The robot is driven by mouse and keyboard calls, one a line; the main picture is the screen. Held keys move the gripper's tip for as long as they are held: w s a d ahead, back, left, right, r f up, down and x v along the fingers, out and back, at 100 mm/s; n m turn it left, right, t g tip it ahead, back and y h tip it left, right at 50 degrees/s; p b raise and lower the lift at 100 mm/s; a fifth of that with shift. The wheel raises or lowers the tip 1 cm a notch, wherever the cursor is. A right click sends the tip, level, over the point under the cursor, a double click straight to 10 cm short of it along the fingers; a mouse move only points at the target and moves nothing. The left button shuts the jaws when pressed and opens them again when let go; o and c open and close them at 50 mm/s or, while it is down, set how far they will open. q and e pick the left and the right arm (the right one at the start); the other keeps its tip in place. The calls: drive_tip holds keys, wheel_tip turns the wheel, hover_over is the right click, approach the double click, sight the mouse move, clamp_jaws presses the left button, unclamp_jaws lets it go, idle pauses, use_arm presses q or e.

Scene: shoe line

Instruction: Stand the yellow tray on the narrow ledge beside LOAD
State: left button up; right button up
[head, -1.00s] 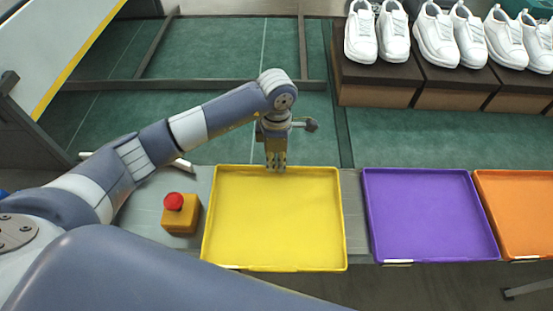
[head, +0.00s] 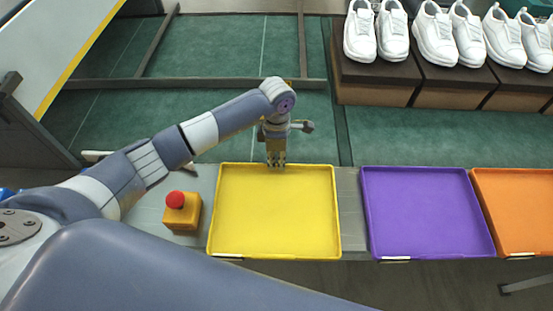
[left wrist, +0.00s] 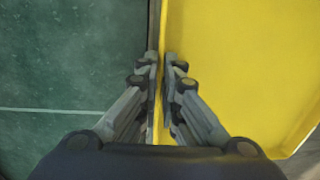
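The yellow tray (head: 274,212) lies flat along the grey ledge (head: 350,205), between the red-topped button box and the purple tray. Its near edge is level with the purple tray's near edge. My left gripper (head: 276,165) points down at the middle of the tray's far rim. In the left wrist view its fingers (left wrist: 162,75) stand close on either side of the yellow tray's rim (left wrist: 240,60), shut on it. Whether the tray's underside fully rests on the ledge is hidden. No LOAD label is readable. My right gripper is not in view.
A yellow box with a red button (head: 180,211) stands just left of the tray. The purple tray (head: 428,212) and an orange tray (head: 515,210) lie to the right. White shoes (head: 435,35) stand on brown boxes behind. Green floor (head: 210,120) lies beyond the ledge.

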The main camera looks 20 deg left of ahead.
use_arm(q)
drive_tip(key=shift+o, duration=1.4)
drive_tip(key=shift+r, duration=0.1)
drive_tip(key=shift+r, duration=0.2)
wheel_tip(320, 180, up, 12)
drive_tip(key=b, duration=0.2)
drive_tip(key=shift+w+f, duration=0.2)
drive_tip(key=shift+w, duration=0.1)
drive_tip(key=shift+a, duration=0.1)
